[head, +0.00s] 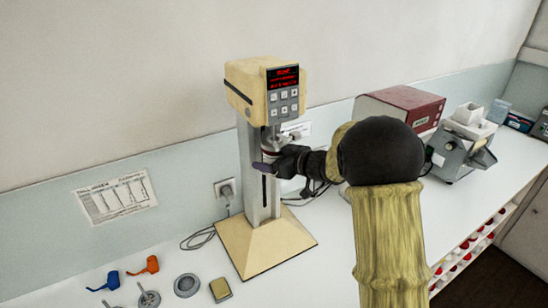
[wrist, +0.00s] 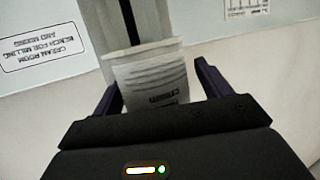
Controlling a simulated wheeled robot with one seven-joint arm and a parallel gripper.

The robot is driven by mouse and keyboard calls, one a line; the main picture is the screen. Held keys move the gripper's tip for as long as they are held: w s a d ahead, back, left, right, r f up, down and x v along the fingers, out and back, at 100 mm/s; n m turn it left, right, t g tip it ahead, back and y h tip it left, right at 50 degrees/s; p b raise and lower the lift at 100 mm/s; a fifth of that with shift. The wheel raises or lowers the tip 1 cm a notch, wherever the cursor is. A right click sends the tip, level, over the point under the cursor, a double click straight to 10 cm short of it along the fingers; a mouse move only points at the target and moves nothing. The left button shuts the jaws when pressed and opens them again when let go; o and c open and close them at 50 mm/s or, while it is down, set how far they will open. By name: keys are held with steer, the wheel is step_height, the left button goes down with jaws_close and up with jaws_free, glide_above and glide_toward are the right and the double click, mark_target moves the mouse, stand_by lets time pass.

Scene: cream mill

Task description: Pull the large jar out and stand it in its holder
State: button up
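A white jar (wrist: 152,78) with printed lettering fills the space between the fingers of my gripper (wrist: 160,88) in the wrist view. A narrow gap shows on the right side of the jar, so the fingers look open around it. In the head view my gripper (head: 270,164) is at the upper column of the cream mill (head: 247,90), just below its head. I cannot tell which thing is the jar's holder.
On the white bench, a grey round piece (head: 187,285), a small yellow-topped box (head: 220,289), and blue (head: 105,282) and orange (head: 144,265) tools lie at the front left. A red-topped box (head: 400,105) and a grey machine (head: 462,142) stand right. Cables run behind the mill.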

steer(key=c, duration=0.3)
steer(key=shift+w+d, duration=0.1)
steer(key=shift+d, duration=0.25)
steer(key=c, duration=0.5)
steer(key=shift+f+b, duration=2)
steer(key=shift+f, duration=1)
steer(key=shift+s+d+b, duration=0.15)
steer(key=shift+s+d, duration=0.8)
steer(key=shift+s, duration=0.45)
steer(key=shift+s+d+b, duration=0.15)
steer(key=shift+s+d, duration=0.75)
steer(key=shift+s, duration=0.45)
steer(key=shift+s+d+b, duration=0.15)
steer(key=shift+s+d, duration=0.8)
steer(key=shift+s, duration=0.45)
